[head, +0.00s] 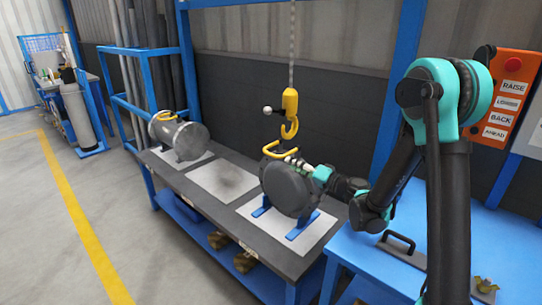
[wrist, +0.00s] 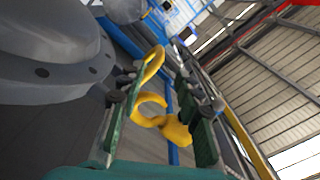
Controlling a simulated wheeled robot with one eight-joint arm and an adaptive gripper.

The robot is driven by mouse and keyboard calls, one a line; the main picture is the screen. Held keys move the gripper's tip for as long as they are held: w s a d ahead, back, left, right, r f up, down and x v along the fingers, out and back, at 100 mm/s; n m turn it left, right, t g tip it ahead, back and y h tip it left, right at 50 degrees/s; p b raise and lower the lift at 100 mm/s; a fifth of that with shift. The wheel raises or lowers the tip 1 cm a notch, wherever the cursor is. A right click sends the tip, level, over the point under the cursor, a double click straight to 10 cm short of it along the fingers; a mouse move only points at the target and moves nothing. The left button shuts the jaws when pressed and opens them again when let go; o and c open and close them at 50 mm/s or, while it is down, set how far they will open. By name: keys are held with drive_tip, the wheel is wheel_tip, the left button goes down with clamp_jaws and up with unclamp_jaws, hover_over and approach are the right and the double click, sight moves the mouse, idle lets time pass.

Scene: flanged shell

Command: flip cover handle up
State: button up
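The cover (head: 287,190) is a dark grey flanged disc standing upright in a blue stand on the bench. Its yellow handle (head: 272,151) is at the top of the cover, just under the hanging hook. My gripper (head: 298,163) is at the upper right of the cover, close to the handle. In the wrist view my gripper (wrist: 160,100) is open, its green-padded fingers apart. The yellow handle (wrist: 154,64) shows by the left fingertip; whether it touches is unclear. The cover's grey flange (wrist: 50,80) fills the left of that view.
A yellow hook (head: 290,128) hangs on a chain directly above the handle; it shows between the fingers in the wrist view (wrist: 178,132). A grey shell (head: 180,138) lies at the bench's left. A bare plate (head: 222,180) lies between. A blue table (head: 480,235) stands right.

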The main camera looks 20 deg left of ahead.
sight(270, 153)
drive_tip(key=x, duration=1.2)
drive_tip(key=shift+c, duration=0.4)
drive_tip(key=shift+d, duration=0.1)
clamp_jaws()
